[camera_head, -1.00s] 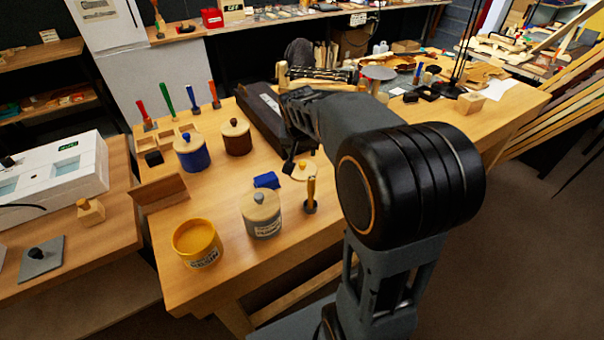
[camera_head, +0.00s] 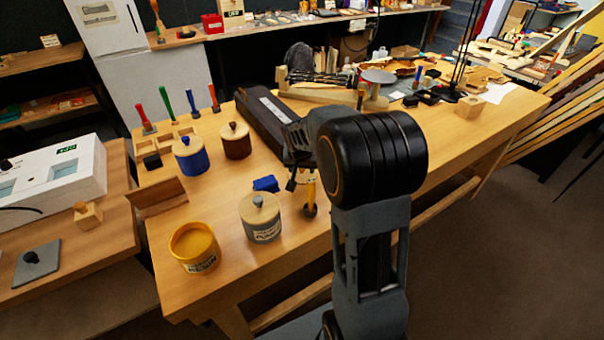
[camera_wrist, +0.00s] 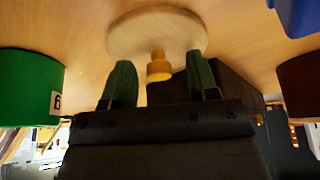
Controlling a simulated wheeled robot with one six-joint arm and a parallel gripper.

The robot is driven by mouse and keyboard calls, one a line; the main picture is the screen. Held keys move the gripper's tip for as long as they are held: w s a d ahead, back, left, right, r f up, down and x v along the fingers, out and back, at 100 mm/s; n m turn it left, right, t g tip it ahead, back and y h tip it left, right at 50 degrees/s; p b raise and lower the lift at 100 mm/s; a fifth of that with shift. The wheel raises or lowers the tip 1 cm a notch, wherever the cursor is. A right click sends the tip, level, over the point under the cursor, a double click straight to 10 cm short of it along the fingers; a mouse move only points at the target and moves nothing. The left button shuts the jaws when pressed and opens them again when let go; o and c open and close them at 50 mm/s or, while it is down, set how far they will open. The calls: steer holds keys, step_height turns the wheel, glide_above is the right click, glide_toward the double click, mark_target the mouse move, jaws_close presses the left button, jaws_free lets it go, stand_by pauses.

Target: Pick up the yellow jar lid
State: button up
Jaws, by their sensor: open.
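The yellow jar lid (camera_wrist: 157,30) is a round pale wooden disc with a yellow knob (camera_wrist: 159,67), lying on the bench in the wrist view. My gripper (camera_wrist: 160,63) is open, with one finger on each side of the knob; I cannot tell whether either finger touches it. In the head view, my gripper and arm hide the lid. The yellow jar (camera_head: 194,247) stands open, without a lid, near the bench's front left corner.
A grey lidded jar (camera_head: 261,217), a yellow-handled tool (camera_head: 310,197) and a blue block (camera_head: 265,183) stand close by. Blue (camera_head: 190,155) and dark red (camera_head: 236,141) lidded jars stand farther back. A green jar (camera_wrist: 28,88) shows in the wrist view. A dark case (camera_head: 270,118) lies behind.

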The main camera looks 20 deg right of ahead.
jaws_close()
stand_by(0.5)
